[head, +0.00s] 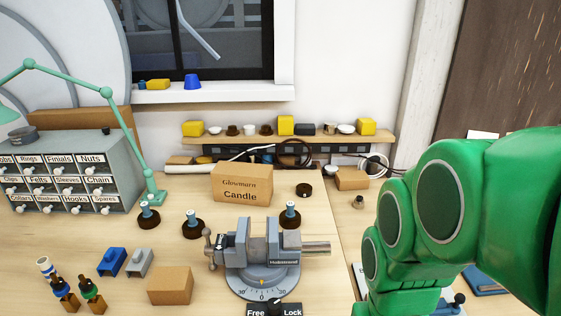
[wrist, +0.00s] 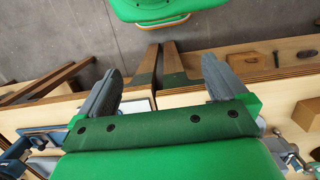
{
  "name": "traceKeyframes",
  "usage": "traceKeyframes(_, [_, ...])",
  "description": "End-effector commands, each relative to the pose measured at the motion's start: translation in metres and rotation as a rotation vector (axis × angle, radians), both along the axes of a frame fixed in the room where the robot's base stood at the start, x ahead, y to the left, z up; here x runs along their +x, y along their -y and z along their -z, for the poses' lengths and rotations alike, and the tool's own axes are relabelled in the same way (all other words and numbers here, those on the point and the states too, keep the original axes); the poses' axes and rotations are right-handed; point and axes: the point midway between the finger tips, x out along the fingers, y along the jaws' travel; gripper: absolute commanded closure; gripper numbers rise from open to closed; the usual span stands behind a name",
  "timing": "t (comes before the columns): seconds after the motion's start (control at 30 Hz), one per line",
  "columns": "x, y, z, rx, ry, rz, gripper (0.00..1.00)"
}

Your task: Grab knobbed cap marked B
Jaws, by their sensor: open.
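No letter B is readable on any cap, so I cannot tell which one is the knobbed cap marked B. A small dark round cap (head: 304,190) lies on the bench right of the Candle box. A small brown knobbed piece (head: 358,202) sits further right. Dark round bases with upright metal posts stand at left (head: 149,215), centre (head: 193,226) and right (head: 290,213). My gripper (wrist: 160,66) is open and empty in the wrist view, over the bench edge and grey floor. In the head view my green arm fills the right side, hiding the bench there.
A grey vise (head: 262,262) stands at the front middle. The Candle box (head: 241,184) is behind it. A labelled drawer cabinet (head: 75,175) and green lamp arm stand at left. A shelf (head: 240,139) with small parts runs along the wall. A cardboard block (head: 170,285) lies at front left.

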Motion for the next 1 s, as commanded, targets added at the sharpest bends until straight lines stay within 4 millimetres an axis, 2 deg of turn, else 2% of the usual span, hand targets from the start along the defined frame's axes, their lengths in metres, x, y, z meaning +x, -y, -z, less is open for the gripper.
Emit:
traceKeyframes(0.33, [0.002,-0.001,-0.047,0.002,0.006,0.002,0.0])
traceKeyframes(0.57, [0.026,-0.023,-0.043,0.08,0.007,0.087,0.0])
traceKeyframes(0.87, [0.072,-0.059,-0.043,0.22,0.007,0.256,0.0])
traceKeyframes(1.0, [0.107,-0.083,-0.045,0.327,-0.01,0.398,0.0])
